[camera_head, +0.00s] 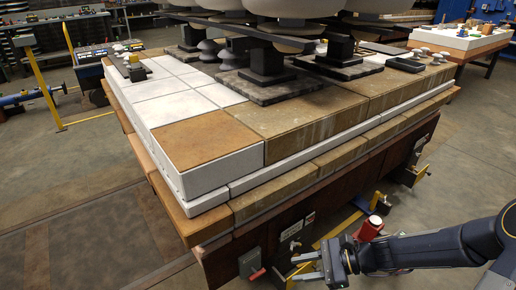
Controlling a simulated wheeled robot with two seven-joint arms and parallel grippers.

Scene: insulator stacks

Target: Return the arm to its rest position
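My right gripper (297,268) is at the lower middle of the head view, with its dark arm coming in from the right. Its two pale fingers point left and stand apart, with nothing seen between them. It is in front of and below the near side of the big workbench, clear of the bench top. My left gripper is not in view. Large pale insulator stacks (283,8) stand on dark bases on the bench; their tops are cut off by the frame.
The workbench (207,143) has a tan and white tiled top and fills the middle. A red cylinder (370,228) is near my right wrist, low beside the bench. A yellow stand (41,75) is at left. A second table (461,39) stands at back right. Floor at lower left is open.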

